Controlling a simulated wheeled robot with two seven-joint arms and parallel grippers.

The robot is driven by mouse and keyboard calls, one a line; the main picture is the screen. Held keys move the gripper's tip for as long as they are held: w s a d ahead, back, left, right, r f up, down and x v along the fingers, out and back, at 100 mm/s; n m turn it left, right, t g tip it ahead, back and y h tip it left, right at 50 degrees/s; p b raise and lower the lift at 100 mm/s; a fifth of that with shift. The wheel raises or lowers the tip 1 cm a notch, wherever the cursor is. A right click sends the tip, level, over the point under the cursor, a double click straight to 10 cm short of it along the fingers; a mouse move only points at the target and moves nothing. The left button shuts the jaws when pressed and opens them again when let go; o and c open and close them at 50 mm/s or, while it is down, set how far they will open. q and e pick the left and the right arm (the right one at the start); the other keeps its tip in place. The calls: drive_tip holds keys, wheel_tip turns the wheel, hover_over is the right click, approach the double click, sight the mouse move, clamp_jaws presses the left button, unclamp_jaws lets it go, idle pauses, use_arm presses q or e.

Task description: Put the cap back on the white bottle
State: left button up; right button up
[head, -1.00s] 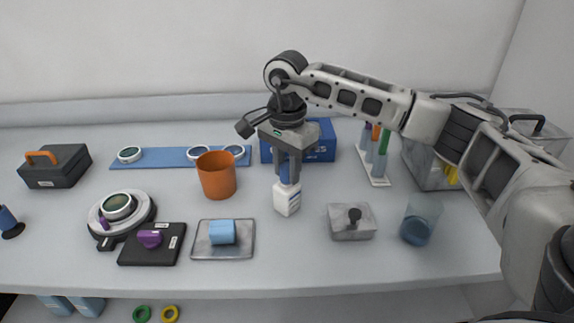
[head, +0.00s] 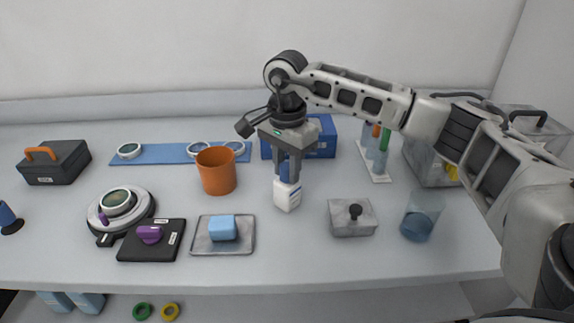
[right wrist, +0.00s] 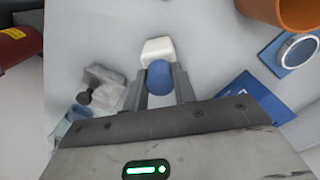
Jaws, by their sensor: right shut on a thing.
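The white bottle (head: 287,195) stands upright on the table near its middle. My right gripper (head: 287,174) is directly above it, pointing down, shut on the blue cap (head: 284,171). The cap is at the bottle's top; I cannot tell whether it is seated or just above the neck. In the right wrist view the blue cap (right wrist: 160,77) sits between the two fingers (right wrist: 160,88), with the white bottle (right wrist: 157,48) partly hidden behind it. My left gripper is out of view.
An orange cup (head: 216,172) stands left of the bottle, and a grey block with a black knob (head: 352,219) stands right. A metal tray with a light blue block (head: 222,228) lies front left. A blue box (head: 322,140) is behind the gripper.

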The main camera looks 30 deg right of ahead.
drive_tip(key=o, duration=1.5)
drive_tip(key=shift+r, duration=0.15)
drive_tip(key=shift+r+p, duration=2.5)
drive_tip(key=shift+r, duration=0.9)
clamp_jaws()
